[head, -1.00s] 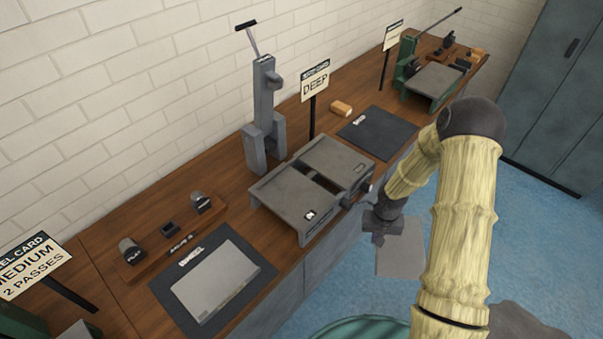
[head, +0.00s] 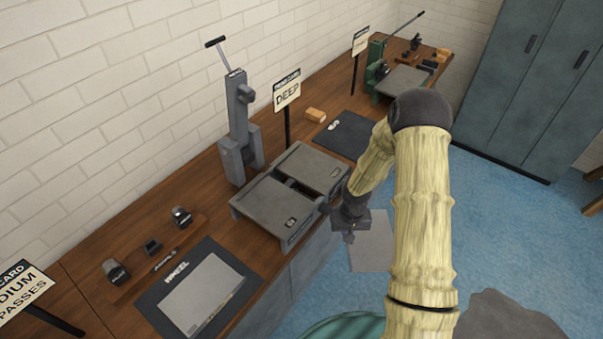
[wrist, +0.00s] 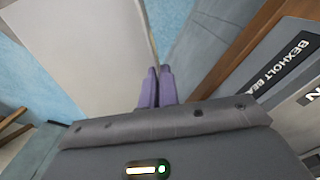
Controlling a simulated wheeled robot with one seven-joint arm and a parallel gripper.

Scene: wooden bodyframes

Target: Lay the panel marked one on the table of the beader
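A flat grey panel (head: 372,245) hangs from my gripper (head: 352,222), off the bench's front edge and above the blue floor. In the wrist view my gripper's purple fingers (wrist: 157,88) are close together at the edge of the pale panel (wrist: 85,45). No number shows on its visible face. The grey beader (head: 238,130), with an upright lever column, stands on the bench. Its table (head: 262,203) has two flat grey plates with a gap between them; nothing lies on them. My gripper is just right of this table. Part of the beader's lettering (wrist: 285,65) shows at right in the wrist view.
Another grey panel (head: 203,293) lies on a dark mat marked WHEEL (head: 237,270). A second dark mat (head: 345,135) is bare. A green lever machine (head: 376,68) is farther along the bench. Cabinets (head: 530,80) stand at right.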

